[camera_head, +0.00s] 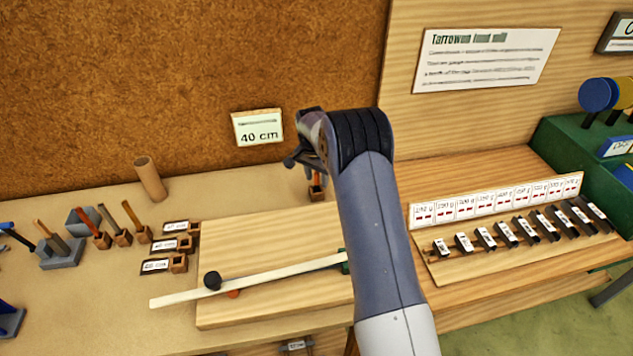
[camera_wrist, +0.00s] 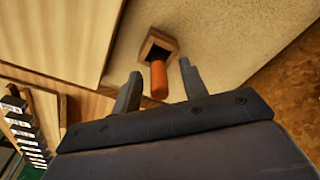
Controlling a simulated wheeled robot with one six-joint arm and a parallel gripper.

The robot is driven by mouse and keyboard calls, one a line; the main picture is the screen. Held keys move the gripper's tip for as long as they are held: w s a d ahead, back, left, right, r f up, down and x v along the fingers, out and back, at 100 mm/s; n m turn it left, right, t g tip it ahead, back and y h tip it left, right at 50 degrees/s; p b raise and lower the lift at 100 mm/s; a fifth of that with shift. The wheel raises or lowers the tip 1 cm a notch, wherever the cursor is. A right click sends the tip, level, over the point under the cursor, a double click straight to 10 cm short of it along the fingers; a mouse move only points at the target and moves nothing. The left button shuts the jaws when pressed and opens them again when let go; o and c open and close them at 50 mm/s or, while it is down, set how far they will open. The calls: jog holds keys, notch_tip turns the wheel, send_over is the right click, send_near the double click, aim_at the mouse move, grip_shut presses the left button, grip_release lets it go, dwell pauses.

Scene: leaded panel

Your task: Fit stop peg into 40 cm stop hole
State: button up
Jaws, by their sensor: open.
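An orange-red peg (camera_wrist: 158,80), which looks like the stop peg, stands in a small square wooden block (camera_wrist: 152,42) in the wrist view. The peg and block also show at the back of the bench in the head view (camera_head: 316,190). My gripper (camera_wrist: 160,72) is open, with one finger on each side of the peg and visible gaps between. In the head view my gripper (camera_head: 306,165) is above the block, partly hidden by my arm. Labelled plates with small wooden blocks (camera_head: 179,263) stand left of the board; I cannot read which is 40 cm.
A "40 cm" sign (camera_head: 258,128) is on the cork wall. A row of metal pieces (camera_head: 508,235) stands right; several tools in blocks stand left.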

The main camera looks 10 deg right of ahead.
jog(key=shift+f, duration=0.2)
jog(key=shift+c, duration=0.4)
grip_shut()
jog(key=shift+r, duration=0.15)
